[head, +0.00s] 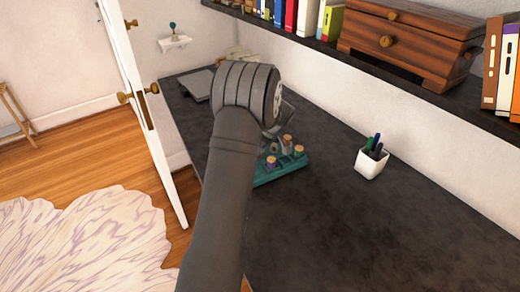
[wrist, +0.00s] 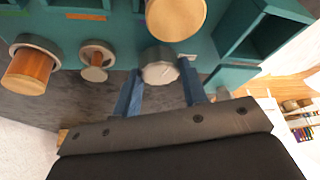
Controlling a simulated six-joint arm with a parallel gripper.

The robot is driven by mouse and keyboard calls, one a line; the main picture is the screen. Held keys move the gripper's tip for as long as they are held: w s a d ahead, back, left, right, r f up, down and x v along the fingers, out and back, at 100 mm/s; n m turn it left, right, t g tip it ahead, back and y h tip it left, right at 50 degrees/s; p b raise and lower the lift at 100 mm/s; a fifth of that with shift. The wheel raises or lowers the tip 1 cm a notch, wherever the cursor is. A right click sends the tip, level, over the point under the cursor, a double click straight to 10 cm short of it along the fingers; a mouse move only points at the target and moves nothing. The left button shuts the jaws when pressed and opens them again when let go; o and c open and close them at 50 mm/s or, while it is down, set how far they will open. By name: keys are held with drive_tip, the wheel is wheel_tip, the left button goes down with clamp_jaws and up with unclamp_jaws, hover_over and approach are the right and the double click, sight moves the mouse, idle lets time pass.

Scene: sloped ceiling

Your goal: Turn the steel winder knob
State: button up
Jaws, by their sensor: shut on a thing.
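The steel winder knob (wrist: 159,71) is a short grey metal cylinder on the teal unit (wrist: 118,32). It sits between the two blue fingers of my gripper (wrist: 160,76) in the wrist view, and the gripper is shut on it. The teal unit also shows in the head view (head: 268,178), on the dark desk. There my arm covers part of it, and the steel knob cannot be made out. How far the knob is turned cannot be told.
Close by on the unit are a large wooden-topped knob (wrist: 176,17), an orange-brown cylinder (wrist: 30,70) and a smaller knob (wrist: 96,62). A white pen cup (head: 370,162) stands to the right on the desk (head: 335,235). A shelf with a wooden box (head: 405,42) overhangs the back.

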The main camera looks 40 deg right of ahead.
drive_tip(key=n+y, duration=0.1)
drive_tip(key=n, duration=0.2)
drive_tip(key=n+g, duration=0.1)
drive_tip(key=n, duration=0.2)
drive_tip(key=shift+w+d+g+y, duration=0.1)
drive_tip(key=shift+d+g+y, duration=0.05)
drive_tip(key=shift+g+y, duration=0.2)
drive_tip(key=n+g, duration=0.1)
drive_tip(key=n, duration=0.1)
drive_tip(key=n+y, duration=0.1)
drive_tip(key=n, duration=0.2)
drive_tip(key=shift+w+g, duration=0.1)
drive_tip(key=shift+g, duration=0.25)
drive_tip(key=shift+n, duration=0.5)
drive_tip(key=o, duration=1)
drive_tip(key=v, duration=1.7)
drive_tip(key=shift+w+d+r, duration=0.1)
drive_tip(key=shift+w+d, duration=0.05)
drive_tip(key=shift+d, duration=0.1)
drive_tip(key=shift+a, duration=0.1)
